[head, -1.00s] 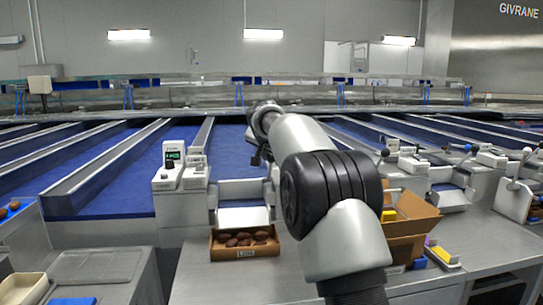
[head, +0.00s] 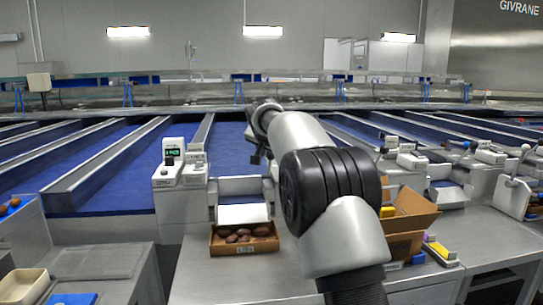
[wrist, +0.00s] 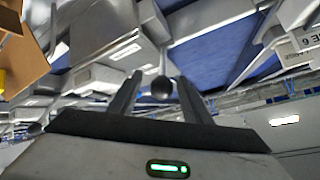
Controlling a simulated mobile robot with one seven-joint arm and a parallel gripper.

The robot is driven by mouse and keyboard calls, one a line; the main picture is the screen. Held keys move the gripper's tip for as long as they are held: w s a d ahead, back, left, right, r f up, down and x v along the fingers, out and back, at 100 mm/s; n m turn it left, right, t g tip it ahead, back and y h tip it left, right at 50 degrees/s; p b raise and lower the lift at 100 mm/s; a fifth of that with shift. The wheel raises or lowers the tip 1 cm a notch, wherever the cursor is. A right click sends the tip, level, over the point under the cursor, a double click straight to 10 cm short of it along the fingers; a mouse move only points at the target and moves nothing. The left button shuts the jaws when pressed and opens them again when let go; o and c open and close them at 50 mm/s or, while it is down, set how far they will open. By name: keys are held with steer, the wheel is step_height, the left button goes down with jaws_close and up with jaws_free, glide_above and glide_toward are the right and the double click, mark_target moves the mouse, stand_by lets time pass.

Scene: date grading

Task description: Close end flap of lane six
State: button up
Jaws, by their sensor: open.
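In the wrist view my gripper (wrist: 160,82) is open. A dark round knob on a thin stem (wrist: 162,88) shows between its two fingers; I cannot tell whether they touch it. A label ending in "E 6" (wrist: 303,40) shows at the upper right there. In the head view the end of my gripper (head: 257,150) is small and partly hidden by my arm, above the middle lane. A pale plate (head: 243,213) slopes at that lane's near end, above a cardboard box of dates (head: 245,247). My arm hides the lane's lever; the flap's position is unclear.
A post with a small green-lit screen (head: 172,150) stands left of the lane end. An open carton (head: 412,215) and a yellow block (head: 442,253) lie right of my arm. Other lane ends with ball-topped levers (head: 525,148) stand further right.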

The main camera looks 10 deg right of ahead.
steer(key=v, duration=1.7)
steer(key=shift+s+p, duration=0.2)
steer(key=shift+p, duration=0.2)
steer(key=shift+r, duration=0.1)
steer(key=s+d+f+n+g+y, duration=0.1)
steer(key=s+d+f+n, duration=0.15)
steer(key=s, duration=0.85)
steer(key=s+d+f+n+g, duration=0.15)
steer(key=s+f, duration=0.25)
steer(key=s, duration=0.7)
steer(key=s+f+n+g+y, duration=0.1)
steer(key=s+f+n, duration=0.1)
steer(key=s+f, duration=0.6)
steer(key=s+f+n+g+y, duration=0.1)
steer(key=s+f+n, duration=0.1)
steer(key=s+f, duration=0.65)
step_height(320, 180, up, 26)
steer(key=s+p, duration=0.2)
steer(key=p, duration=2.1)
steer(key=shift+a, duration=0.4)
